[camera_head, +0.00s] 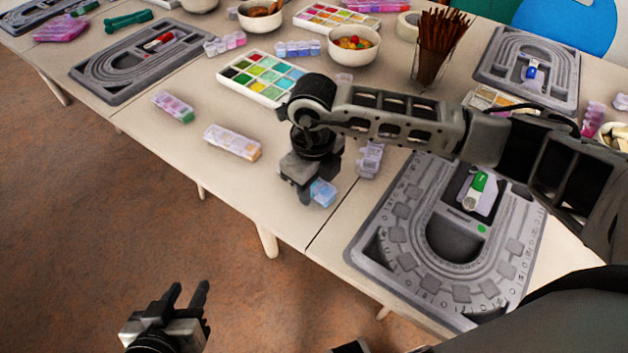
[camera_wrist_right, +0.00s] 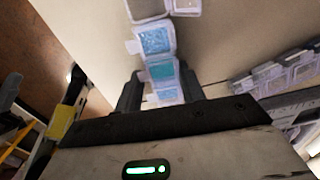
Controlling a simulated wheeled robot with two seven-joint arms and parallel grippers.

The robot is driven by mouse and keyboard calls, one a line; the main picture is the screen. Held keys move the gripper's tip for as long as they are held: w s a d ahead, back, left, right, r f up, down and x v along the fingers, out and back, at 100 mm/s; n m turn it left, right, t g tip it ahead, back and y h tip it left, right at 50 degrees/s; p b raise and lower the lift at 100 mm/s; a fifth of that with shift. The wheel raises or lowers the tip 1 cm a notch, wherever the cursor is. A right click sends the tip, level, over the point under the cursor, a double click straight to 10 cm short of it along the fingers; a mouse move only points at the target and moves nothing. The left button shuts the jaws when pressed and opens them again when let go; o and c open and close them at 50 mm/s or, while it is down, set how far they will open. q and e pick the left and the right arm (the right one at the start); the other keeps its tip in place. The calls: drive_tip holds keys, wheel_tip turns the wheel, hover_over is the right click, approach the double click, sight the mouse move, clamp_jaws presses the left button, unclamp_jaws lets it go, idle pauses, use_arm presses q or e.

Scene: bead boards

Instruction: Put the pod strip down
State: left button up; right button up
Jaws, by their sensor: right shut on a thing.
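The pod strip (camera_head: 322,192), with pale blue clear pods, is in my right gripper (camera_head: 308,190), which points down near the table's front edge. In the right wrist view the strip (camera_wrist_right: 156,42) runs between the two fingers of the right gripper (camera_wrist_right: 160,84), with blue and whitish pods reaching beyond them. The gripper hides most of the strip in the head view. I cannot tell whether the strip touches the table. My left gripper (camera_head: 187,297) is open and empty, over the floor in front of the table.
A grey bead board (camera_head: 365,240) lies right of the gripper, with a green-capped tube on it. Another pod strip (camera_head: 370,160) lies close by. More strips (camera_head: 233,142), a paint palette (camera_head: 258,78) and a stick cup (camera_head: 432,65) stand around.

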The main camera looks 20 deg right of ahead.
sight(314, 187)
drive_tip(key=shift+f, duration=0.1)
drive_tip(key=o, duration=1)
drive_tip(key=shift+c, duration=0.2)
wheel_tip(314, 187, up, 12)
drive_tip(key=shift+r, duration=0.2)
drive_tip(key=shift+s+a+f, duration=0.1)
drive_tip(key=shift+s, duration=0.05)
